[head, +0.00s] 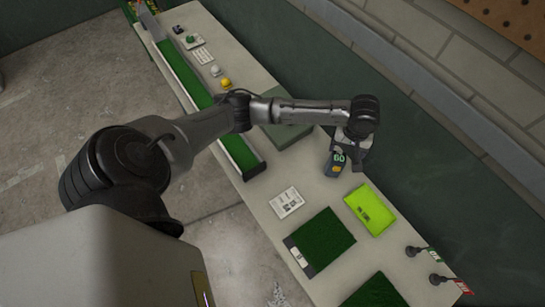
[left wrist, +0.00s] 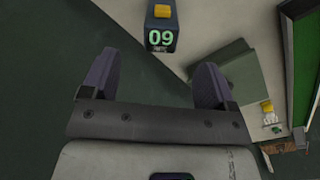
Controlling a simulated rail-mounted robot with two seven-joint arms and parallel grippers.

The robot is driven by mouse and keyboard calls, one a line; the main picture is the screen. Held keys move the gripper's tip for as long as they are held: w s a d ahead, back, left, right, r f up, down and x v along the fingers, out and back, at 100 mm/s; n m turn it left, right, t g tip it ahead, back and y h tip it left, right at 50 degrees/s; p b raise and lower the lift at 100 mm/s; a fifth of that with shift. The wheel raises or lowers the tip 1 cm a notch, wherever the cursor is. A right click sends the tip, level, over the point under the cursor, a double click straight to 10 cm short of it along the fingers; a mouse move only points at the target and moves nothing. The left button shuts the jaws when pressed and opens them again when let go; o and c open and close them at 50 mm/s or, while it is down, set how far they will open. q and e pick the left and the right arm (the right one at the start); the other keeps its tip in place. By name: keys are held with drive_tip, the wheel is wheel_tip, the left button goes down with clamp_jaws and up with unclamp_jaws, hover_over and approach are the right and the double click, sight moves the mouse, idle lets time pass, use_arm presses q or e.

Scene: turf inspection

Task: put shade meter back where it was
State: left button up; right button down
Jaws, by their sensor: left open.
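A small dark blue-grey block with green digits, which looks like the shade meter (head: 336,163), stands on the pale bench just below my left gripper in the head view. In the left wrist view the meter (left wrist: 161,32) shows at the top centre with a yellow part on it, and its digits read 09. My left gripper (head: 352,148) is open. In the left wrist view its two fingers (left wrist: 154,78) are spread wide with nothing between them, and the meter appears beyond the fingertips. My right gripper is not in view.
A lime-green tray (head: 378,222), a dark turf square (head: 325,240) and a printed card (head: 287,202) lie on the bench. A grey-green box (head: 290,137) and a long turf strip (head: 190,80) are left of the meter. The wall (head: 420,165) runs close behind.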

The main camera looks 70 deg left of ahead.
use_arm(q)
drive_tip(key=s+d+f+m+t+h, duration=0.1)
drive_tip(key=s+d+f+m, duration=0.55)
drive_tip(key=s+d, duration=0.25)
drive_tip(key=s+m+t+y, duration=0.1)
drive_tip(key=s+m, duration=0.4)
drive_tip(key=s, duration=1.5)
drive_tip(key=shift+a+f+m+t, duration=0.25)
drive_tip(key=shift+m+t, duration=0.1)
drive_tip(key=shift+t, duration=0.35)
